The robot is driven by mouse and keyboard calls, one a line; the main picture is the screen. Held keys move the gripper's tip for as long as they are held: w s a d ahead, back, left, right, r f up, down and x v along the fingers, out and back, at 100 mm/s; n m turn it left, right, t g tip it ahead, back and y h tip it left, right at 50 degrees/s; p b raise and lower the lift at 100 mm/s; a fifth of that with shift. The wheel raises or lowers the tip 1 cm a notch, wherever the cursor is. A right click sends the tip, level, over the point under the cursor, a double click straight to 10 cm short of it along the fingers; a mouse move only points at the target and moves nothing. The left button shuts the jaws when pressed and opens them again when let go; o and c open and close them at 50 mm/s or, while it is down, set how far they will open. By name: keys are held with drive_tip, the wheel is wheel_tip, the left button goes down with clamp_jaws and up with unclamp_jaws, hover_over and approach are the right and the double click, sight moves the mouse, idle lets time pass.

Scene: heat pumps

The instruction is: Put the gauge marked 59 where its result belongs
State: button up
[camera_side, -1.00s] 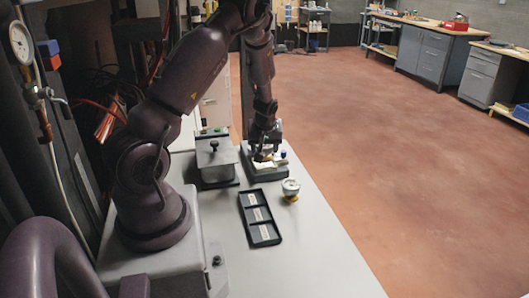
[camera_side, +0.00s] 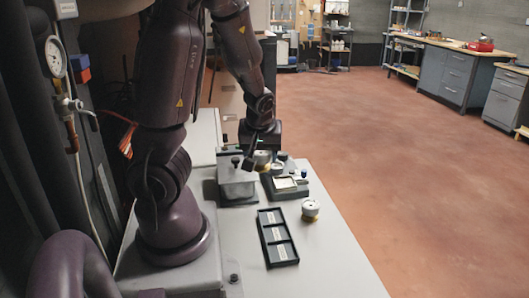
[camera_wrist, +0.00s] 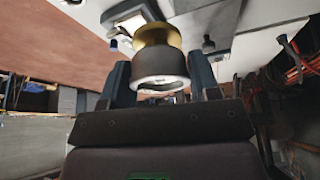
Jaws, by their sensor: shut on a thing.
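No number is legible on either gauge.
A grey block with a black knob on top (camera_side: 237,182) stands left of the held gauge. A dark test stand with a pale square plate (camera_side: 287,183) is just right of it. The table front (camera_side: 325,262) is clear. A wall gauge with pipes (camera_side: 54,57) is at far left.

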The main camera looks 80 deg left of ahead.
drive_tip(key=shift+w+d+f, duration=0.15)
drive_tip(key=shift+d+f, duration=0.2)
drive_tip(key=shift+f, duration=0.05)
drive_tip(key=d+f+n+g+h, duration=0.1)
drive_tip(key=d+f+n, duration=0.2)
drive_tip(key=n, duration=0.3)
drive_tip(key=w+d+f+n+g+h, duration=0.1)
drive_tip(key=d+f+n+g, duration=0.1)
drive_tip(key=d+n, duration=0.3)
drive_tip(key=w+d+f+n+g+h, duration=0.1)
drive_tip(key=d+f+n+g, duration=0.1)
drive_tip(key=d+f+n, duration=0.2)
drive_tip(key=shift+w+d+f+n, duration=0.1)
drive_tip(key=shift+d+f+n, duration=0.15)
drive_tip(key=shift+n, duration=0.55)
drive_tip(key=shift+w+d+f+n, duration=0.15)
drive_tip(key=shift+d+n, duration=0.15)
drive_tip(key=shift+n, duration=0.5)
drive_tip(key=shift+s+f, duration=0.1)
drive_tip(key=shift+f, duration=1.3)
drive_tip(key=shift+f, duration=1.2)
drive_tip(key=o, duration=1.2)
drive_tip(key=shift+r, duration=0.1)
